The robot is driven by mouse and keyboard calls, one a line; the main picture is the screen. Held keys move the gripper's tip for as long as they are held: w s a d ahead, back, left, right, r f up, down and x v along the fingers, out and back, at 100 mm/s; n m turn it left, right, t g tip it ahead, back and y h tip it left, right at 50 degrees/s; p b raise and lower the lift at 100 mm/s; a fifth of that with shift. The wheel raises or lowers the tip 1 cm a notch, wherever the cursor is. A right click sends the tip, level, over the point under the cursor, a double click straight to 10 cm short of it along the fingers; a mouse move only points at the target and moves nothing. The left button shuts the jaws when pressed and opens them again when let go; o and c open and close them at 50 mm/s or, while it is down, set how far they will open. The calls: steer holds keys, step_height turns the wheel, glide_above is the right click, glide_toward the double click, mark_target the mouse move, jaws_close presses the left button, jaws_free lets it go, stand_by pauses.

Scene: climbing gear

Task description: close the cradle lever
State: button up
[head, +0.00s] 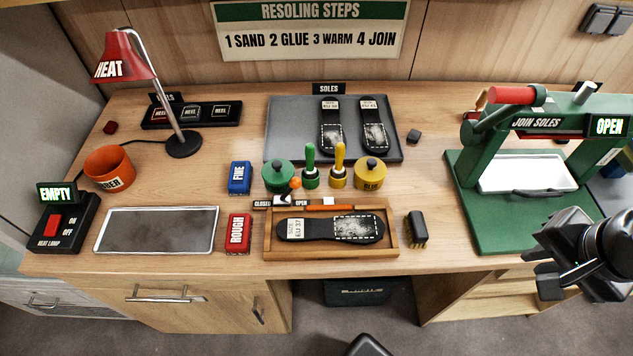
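The wooden cradle (393,240) sits at the front middle of the bench. A black sole (310,230) with a white label and a dashed patch lies in it. At its back edge is a strip marked CLOSED on the left and OPEN on the right. The cradle lever (295,184), with an orange knob, stands up near this strip, tilted right; its exact setting is hard to tell. An orange bar (330,208) runs along the back rail. My gripper (543,262) is at the right, well away from the cradle, its dark fingers apart and empty.
A green press (497,236) marked JOIN SOLES, its sign reading OPEN, stands at right. Green and yellow pots (371,173) and upright-handled tools are close behind the lever. A dark brush (417,230) lies right of the cradle; a red ROUGH block (239,233) lies left.

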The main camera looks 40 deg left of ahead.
mark_target(290, 190)
steer(key=a+f+m+g+y, duration=0.1)
steer(key=a+g, duration=0.1)
steer(key=a, duration=0.2)
steer(key=w+a+f+m+g+y, duration=0.1)
steer(key=a+f, duration=0.1)
steer(key=a, duration=0.3)
steer(key=a+f+m+g+y, duration=0.1)
steer(key=a+f+g+y, duration=0.1)
steer(key=a, duration=0.2)
steer(key=shift+w+a+m+g, duration=0.25)
steer(key=shift+w+m+g, duration=0.05)
steer(key=shift+w, duration=0.1)
jaws_close()
steer(key=a+f+m+g+y, duration=0.1)
steer(key=a+m, duration=0.1)
steer(key=a, duration=0.3)
steer(key=a+f+m+g+y, duration=0.2)
steer(key=a, duration=0.3)
steer(key=a+f+m+g+y, duration=0.1)
steer(key=a+f+g, duration=0.1)
steer(key=a, duration=0.3)
steer(key=shift+m+y, duration=0.3)
steer(key=shift+m, duration=0.1)
